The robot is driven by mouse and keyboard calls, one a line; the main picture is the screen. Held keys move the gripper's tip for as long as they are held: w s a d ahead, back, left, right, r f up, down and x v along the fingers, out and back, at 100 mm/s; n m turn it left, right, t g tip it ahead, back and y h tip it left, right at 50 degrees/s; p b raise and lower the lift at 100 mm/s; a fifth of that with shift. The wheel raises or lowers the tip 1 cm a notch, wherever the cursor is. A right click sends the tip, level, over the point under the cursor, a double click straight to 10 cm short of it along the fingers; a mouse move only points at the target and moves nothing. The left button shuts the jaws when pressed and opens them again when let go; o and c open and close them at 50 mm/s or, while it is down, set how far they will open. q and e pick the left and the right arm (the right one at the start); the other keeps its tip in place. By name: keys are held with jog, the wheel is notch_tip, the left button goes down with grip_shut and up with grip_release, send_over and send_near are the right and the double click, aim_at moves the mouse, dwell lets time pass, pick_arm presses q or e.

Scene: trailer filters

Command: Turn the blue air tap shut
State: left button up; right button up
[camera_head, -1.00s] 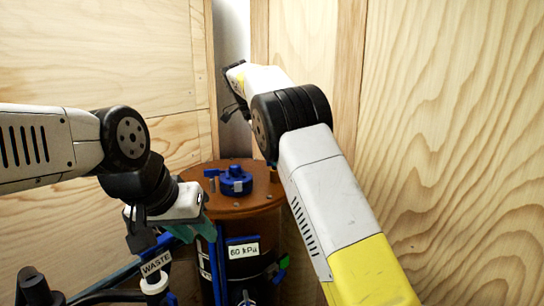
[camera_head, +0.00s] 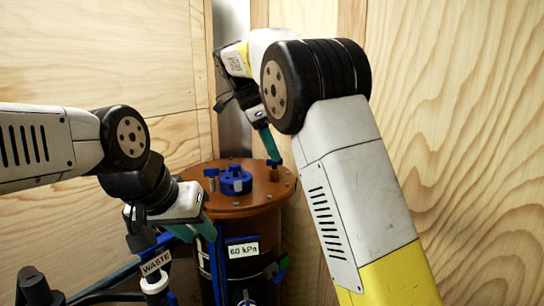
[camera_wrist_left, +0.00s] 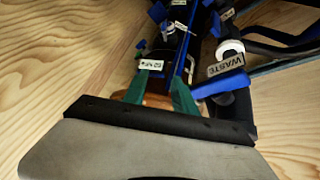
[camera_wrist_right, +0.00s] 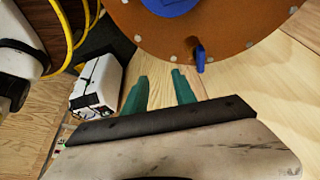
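A small blue tap (camera_head: 273,163) stands on a short brass post near the right edge of the round orange-brown lid (camera_head: 228,208). In the right wrist view the tap (camera_wrist_right: 200,57) is at the lid's rim, just beyond my right gripper. My right gripper (camera_head: 268,143) has its teal fingers close above the tap; in its wrist view (camera_wrist_right: 160,88) they are apart with nothing between them. A second blue handle (camera_head: 212,173) is at the lid's left. My left gripper (camera_head: 203,226) is beside the vessel's left front; its fingers (camera_wrist_left: 158,92) are apart.
A blue round cap (camera_head: 235,180) is mid-lid. A "60 kPa" label (camera_head: 243,250) is on the vessel's front. A "WASTE" tag (camera_head: 156,263) and blue and black pipes are at lower left. Plywood walls (camera_head: 450,120) stand close behind. A white box (camera_wrist_right: 97,85) is below the right gripper.

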jog(key=s, duration=0.8)
jog(key=shift+r, duration=0.35)
jog(key=shift+s, duration=0.1)
